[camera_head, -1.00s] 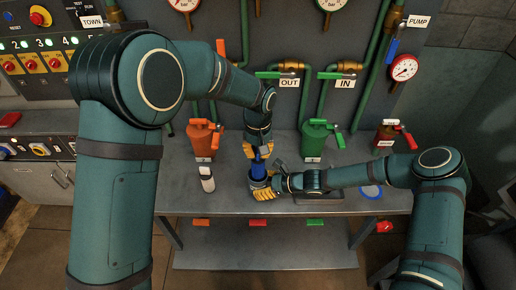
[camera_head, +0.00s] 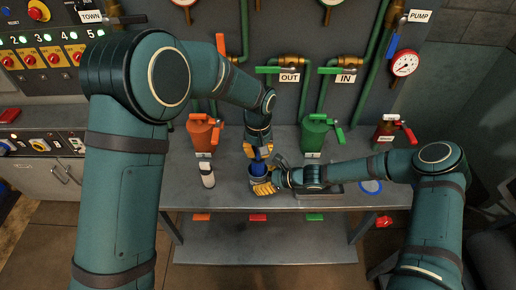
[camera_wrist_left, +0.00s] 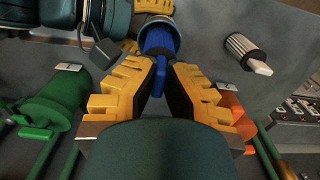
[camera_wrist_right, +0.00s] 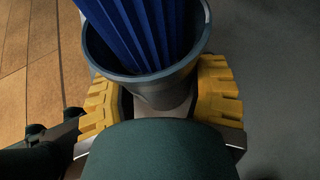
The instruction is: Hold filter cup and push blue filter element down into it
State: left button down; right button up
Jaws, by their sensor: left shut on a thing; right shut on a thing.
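The dark filter cup (camera_head: 258,181) stands at the front middle of the grey bench. My right gripper (camera_head: 266,188) is shut around it; in the right wrist view the yellow fingers flank the cup (camera_wrist_right: 160,92). The pleated blue filter element (camera_wrist_right: 140,30) sits inside the cup's mouth, its upper part still above the rim. In the left wrist view the blue element (camera_wrist_left: 159,40) shows with its narrow blue end between the fingers of my left gripper (camera_wrist_left: 163,85), which is shut on it from above. The cup's bottom is hidden.
An orange canister (camera_head: 202,133) and a green canister (camera_head: 314,138) stand behind. A blue-rimmed disc (camera_head: 370,186) lies to the right. Pipes and gauges line the wall.

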aim_at(258, 178)
pick_arm(q)
jog(key=shift+f, duration=1.25)
jog(key=shift+f, duration=0.15)
jog(key=shift+f, duration=1.6)
jog(key=c, duration=1.1)
grip_release()
jog(key=shift+o, duration=0.2)
jog(key=shift+r, duration=0.15)
